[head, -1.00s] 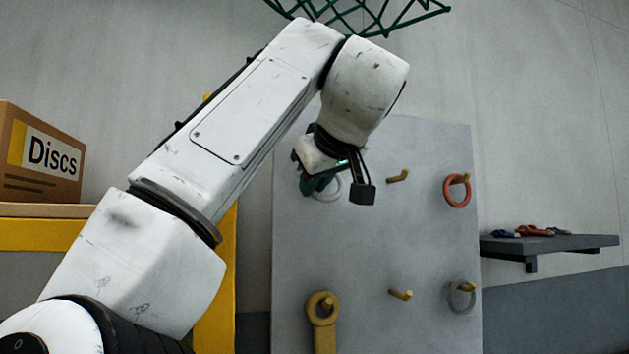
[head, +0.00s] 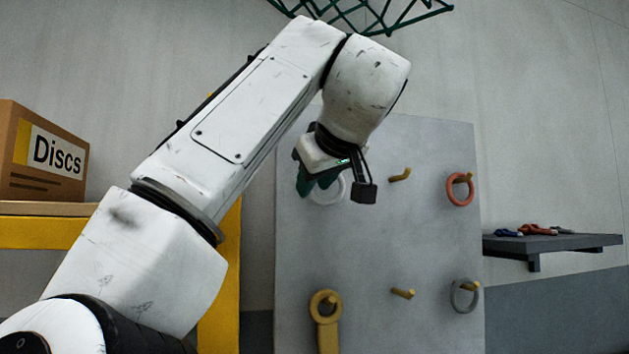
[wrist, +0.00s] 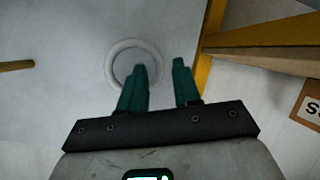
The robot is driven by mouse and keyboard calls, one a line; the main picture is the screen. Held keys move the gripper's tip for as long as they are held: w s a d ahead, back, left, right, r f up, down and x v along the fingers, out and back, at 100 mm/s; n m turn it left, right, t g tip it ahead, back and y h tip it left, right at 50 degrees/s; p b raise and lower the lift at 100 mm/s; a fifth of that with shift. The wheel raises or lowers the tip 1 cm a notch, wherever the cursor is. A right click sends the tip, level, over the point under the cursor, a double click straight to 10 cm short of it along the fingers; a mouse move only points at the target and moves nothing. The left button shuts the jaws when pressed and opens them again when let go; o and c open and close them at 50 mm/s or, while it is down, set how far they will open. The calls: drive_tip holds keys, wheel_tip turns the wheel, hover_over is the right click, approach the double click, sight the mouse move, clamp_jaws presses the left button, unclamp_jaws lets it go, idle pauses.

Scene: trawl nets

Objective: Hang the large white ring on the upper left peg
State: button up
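The large white ring (head: 341,194) is at the upper left of the grey pegboard, partly hidden behind my gripper (head: 317,188) in the head view. In the wrist view the white ring (wrist: 113,63) shows flat-on against the board, with one finger overlapping its lower part. The upper left peg is not visible; I cannot tell whether the ring is around it.
The pegboard (head: 375,240) carries a red ring (head: 449,190), a grey ring (head: 455,298) and a yellow ring-ended piece (head: 315,303) on pegs. The upper middle peg (head: 400,175) and lower middle peg (head: 402,293) are bare. A dark shelf (head: 550,243) is at right, a Discs box (head: 40,180) at left.

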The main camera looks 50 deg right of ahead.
drive_tip(key=b+v, duration=0.1)
drive_tip(key=v, duration=1)
drive_tip(key=shift+d, duration=0.1)
